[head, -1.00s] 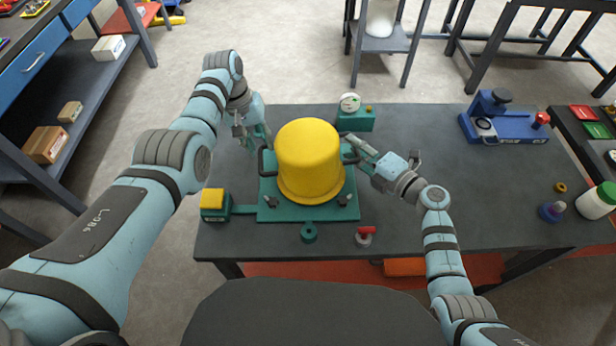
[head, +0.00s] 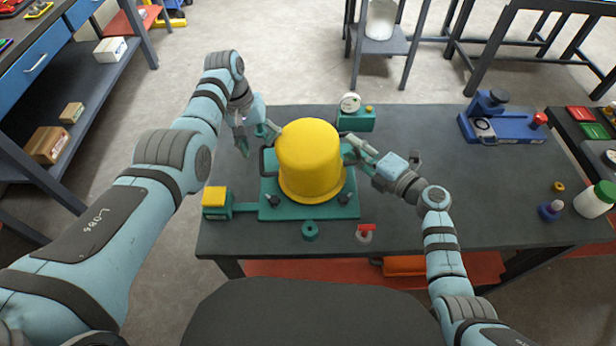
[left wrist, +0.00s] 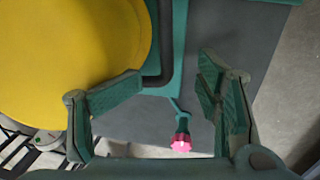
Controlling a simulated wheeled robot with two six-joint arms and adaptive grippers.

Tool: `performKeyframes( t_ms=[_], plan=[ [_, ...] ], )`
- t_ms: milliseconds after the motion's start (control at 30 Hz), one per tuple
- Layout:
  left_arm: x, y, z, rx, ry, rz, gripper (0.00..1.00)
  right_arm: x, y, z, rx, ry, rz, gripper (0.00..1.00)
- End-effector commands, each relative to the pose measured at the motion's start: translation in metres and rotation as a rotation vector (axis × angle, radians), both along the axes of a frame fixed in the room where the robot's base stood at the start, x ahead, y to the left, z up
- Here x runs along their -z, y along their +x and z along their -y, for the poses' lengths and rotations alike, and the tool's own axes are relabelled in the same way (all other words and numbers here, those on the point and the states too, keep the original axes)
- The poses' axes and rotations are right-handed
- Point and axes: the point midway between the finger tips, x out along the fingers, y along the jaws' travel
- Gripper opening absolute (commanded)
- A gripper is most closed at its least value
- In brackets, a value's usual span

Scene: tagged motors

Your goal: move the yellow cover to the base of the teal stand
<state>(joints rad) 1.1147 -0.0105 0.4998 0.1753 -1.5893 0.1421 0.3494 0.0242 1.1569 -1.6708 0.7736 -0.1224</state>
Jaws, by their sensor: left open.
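The yellow cover (head: 309,160), a large upright domed cylinder, stands on the flat teal base (head: 283,212) of the stand. A black handle (head: 265,162) shows at its left side and also in the left wrist view (left wrist: 166,70). My left gripper (head: 258,145) is open and empty, just behind and left of the cover near that handle. In the left wrist view the cover (left wrist: 70,50) fills the upper left, close to one finger. My right gripper (head: 353,153) is at the cover's right side by the other handle; whether its fingers hold it is unclear.
A teal box with a yellow top (head: 214,202) adjoins the base at left. A teal gauge block (head: 355,117) stands behind. A teal ring (head: 310,230) and a red-handled part (head: 365,233) lie in front. A blue fixture (head: 500,122) is at right; the table's middle right is clear.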

Motion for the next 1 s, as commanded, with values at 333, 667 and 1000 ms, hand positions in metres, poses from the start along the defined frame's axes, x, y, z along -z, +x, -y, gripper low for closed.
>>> performKeyframes(
  t_ms=[333, 667, 1000],
  plan=[
    [-0.021, 0.001, -0.004, 0.000, -0.002, 0.003, 0.62, -0.001, 0.001, 0.000, 0.001, 0.001, 0.002, 0.31],
    [-0.075, -0.001, -0.014, 0.000, -0.002, 0.000, 0.62, -0.001, 0.000, 0.000, 0.001, 0.000, 0.002, 0.31],
    [-0.078, -0.001, -0.015, 0.000, -0.001, -0.001, 0.62, -0.001, 0.000, 0.000, 0.001, 0.000, 0.002, 0.45]
  ],
)
